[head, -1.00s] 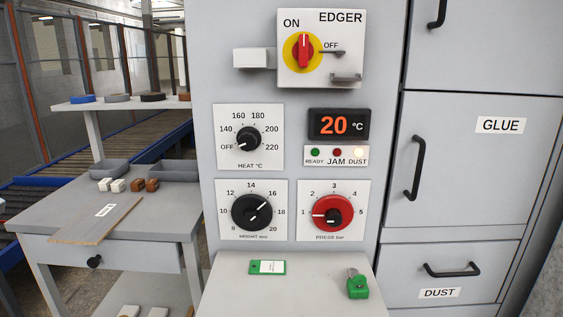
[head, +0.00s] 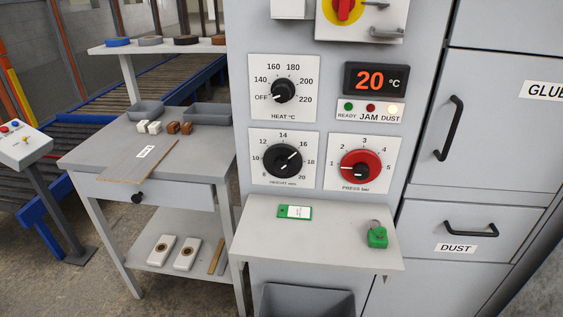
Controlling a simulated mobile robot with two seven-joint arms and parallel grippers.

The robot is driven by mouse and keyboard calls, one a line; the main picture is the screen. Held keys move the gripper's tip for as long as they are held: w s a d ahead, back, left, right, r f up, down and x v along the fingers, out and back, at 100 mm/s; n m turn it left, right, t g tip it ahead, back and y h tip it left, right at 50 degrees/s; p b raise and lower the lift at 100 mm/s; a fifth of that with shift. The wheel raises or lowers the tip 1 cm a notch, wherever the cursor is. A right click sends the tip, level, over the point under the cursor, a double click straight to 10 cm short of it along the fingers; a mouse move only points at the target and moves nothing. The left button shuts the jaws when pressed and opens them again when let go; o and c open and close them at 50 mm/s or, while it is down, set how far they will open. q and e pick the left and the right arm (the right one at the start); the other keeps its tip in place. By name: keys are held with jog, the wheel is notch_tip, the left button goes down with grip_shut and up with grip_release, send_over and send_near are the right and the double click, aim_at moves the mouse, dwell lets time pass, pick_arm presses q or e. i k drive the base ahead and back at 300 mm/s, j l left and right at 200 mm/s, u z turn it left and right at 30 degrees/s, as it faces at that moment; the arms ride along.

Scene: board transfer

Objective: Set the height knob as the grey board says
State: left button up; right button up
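The height knob (head: 283,160) is a black dial on a white plate marked from 8 to 20 mm, on the front of the grey machine. A white label (head: 146,152) on the board has dark writing too small to read. Neither of my grippers is in view.
Near the knob are the heat knob (head: 283,91), the red press knob (head: 360,165) and a display (head: 376,79) reading 20 °C. A shelf (head: 330,243) below holds a green tag (head: 294,212) and green padlock (head: 377,236). A control post (head: 22,150) stands left.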

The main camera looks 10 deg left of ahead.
aim_at(280, 160)
jog(key=j+u, duration=0.1)
jog(key=j, duration=0.35)
jog(key=i+j+u, duration=0.15)
jog(key=j, duration=0.25)
jog(key=i+j+u, duration=0.1)
jog(key=j, duration=0.3)
jog(key=i+j+u, duration=0.1)
jog(key=j, duration=0.35)
